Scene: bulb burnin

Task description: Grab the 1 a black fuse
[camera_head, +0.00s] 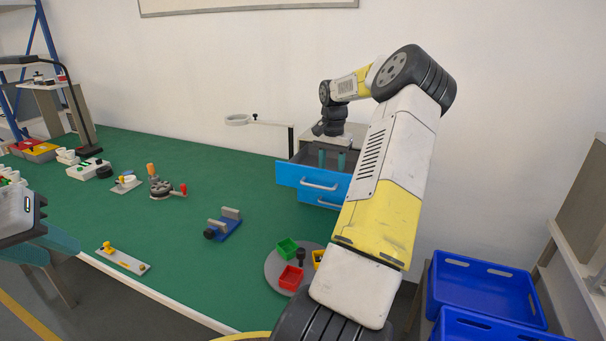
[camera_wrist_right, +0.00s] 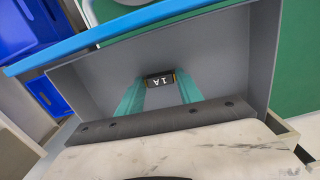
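The black fuse (camera_wrist_right: 160,80), marked 1A with yellowish ends, is in the open grey drawer in the right wrist view. My right gripper (camera_wrist_right: 161,83) reaches into the drawer with its teal fingers apart, one on each side of the fuse. The fuse about fills the gap at the fingertips; I cannot tell whether they press on it. In the head view the right gripper's fingers (camera_head: 332,160) stand in the blue-fronted drawer (camera_head: 291,175), and the fuse is hidden there. My left gripper (camera_head: 50,242) is at the left edge, partly cut off, over the table's front edge.
The green table (camera_head: 180,233) holds several fixtures and a round grey tray (camera_head: 276,268) with small coloured bins. Blue crates (camera_head: 480,285) are at the lower right. Mid-table has free room.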

